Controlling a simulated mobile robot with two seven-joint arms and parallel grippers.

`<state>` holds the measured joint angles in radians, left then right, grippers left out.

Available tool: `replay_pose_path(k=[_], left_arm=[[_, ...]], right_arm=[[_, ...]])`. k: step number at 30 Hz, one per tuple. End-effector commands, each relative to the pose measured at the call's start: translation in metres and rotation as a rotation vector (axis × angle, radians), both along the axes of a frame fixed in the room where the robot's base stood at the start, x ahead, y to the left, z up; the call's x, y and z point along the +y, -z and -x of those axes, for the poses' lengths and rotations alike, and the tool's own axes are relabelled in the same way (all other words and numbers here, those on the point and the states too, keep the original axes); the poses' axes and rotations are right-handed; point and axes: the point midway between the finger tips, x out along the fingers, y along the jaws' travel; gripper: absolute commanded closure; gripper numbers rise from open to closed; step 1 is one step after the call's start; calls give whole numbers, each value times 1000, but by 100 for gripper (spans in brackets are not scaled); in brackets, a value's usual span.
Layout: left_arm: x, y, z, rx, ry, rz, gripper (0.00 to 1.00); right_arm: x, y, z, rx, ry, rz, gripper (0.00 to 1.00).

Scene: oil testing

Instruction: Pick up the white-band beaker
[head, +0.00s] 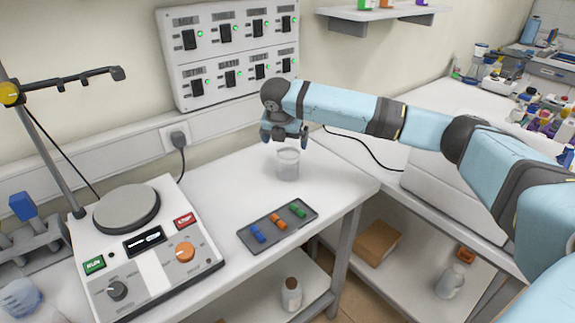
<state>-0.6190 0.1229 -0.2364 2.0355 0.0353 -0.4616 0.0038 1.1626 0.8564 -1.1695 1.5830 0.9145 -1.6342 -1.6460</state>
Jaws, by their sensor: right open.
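A beaker (288,166) with a pale upper band stands upright on the white table (228,182). My right gripper (284,138) is open above and slightly behind the beaker, with its fingers pointing down. One finger shows at the left and one at the right of the beaker's top. I cannot tell whether they touch the beaker. My left gripper is not in view.
A grey tray (254,221) with blue, orange and green small items lies in front of the beaker. A hotplate device (150,268) with a stand rod is at the left. A switch panel (232,85) is on the wall behind. A white side bench (450,98) is at the right.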

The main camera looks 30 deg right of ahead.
Motion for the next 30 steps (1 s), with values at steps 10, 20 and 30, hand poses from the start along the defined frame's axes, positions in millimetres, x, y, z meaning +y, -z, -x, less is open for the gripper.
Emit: replay_pose_path(k=[10, 20, 30], left_arm=[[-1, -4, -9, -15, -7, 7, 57], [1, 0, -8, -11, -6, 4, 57], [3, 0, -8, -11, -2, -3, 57]], right_arm=[[-10, 33, -9, 0, 1, -1, 0], [-24, 71, -19, -1, 0, -1, 0], [-25, 74, -20, -2, 0, -1, 18]])
